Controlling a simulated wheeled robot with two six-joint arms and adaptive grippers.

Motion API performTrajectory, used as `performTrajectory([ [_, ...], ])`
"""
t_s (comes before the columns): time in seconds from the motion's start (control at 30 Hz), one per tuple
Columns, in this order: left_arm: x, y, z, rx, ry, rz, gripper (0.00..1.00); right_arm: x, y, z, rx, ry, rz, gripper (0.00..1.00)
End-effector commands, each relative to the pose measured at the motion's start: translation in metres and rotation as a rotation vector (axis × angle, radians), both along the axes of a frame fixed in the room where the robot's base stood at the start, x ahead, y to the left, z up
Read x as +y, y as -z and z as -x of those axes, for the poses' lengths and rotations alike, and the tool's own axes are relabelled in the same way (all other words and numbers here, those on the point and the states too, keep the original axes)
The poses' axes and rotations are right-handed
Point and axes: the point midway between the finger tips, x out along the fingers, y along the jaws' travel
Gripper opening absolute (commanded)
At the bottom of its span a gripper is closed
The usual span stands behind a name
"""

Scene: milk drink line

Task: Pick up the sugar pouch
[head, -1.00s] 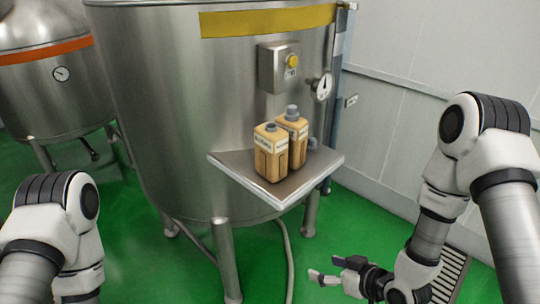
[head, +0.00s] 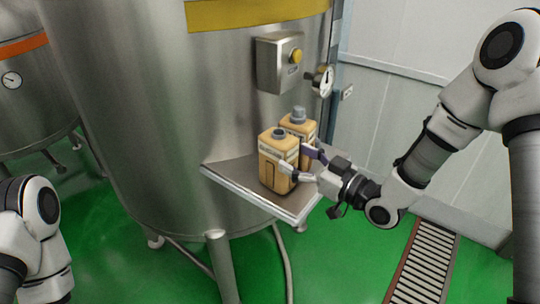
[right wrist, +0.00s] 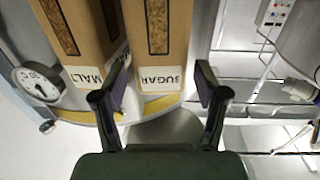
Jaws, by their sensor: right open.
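The sugar pouch (head: 272,160) is a tan upright container with a grey cap, standing at the front of the small metal shelf. In the right wrist view its SUGAR label shows on the pouch (right wrist: 160,50). My right gripper (head: 295,160) is open at its right side, with fingers apart on either side of it. In the right wrist view the gripper (right wrist: 165,78) has its left finger near the gap between the two pouches. Contact cannot be told. My left gripper is out of view.
A similar malt pouch (head: 298,127) stands close behind the sugar pouch; its label shows in the right wrist view (right wrist: 80,45). The metal shelf (head: 225,175) is fixed before a large steel tank (head: 130,110). A control box (head: 278,62) and gauge (head: 323,80) are above.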

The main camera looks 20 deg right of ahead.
Motion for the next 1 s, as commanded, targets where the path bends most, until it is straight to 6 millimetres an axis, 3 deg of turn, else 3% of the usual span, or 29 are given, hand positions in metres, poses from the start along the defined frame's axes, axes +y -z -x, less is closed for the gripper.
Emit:
performTrajectory([
  [0.33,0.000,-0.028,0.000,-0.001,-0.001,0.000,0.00,0.028,-0.009,-0.045,0.001,-0.004,0.003,0.73],
  [0.6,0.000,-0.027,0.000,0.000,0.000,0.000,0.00,0.031,-0.006,-0.051,0.001,-0.001,-0.002,0.73],
  [0.8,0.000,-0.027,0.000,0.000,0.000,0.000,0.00,0.031,-0.006,-0.051,0.001,-0.001,-0.002,0.02],
  [1.0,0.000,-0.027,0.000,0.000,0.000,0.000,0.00,0.031,-0.007,-0.051,0.000,-0.001,-0.002,0.00],
])
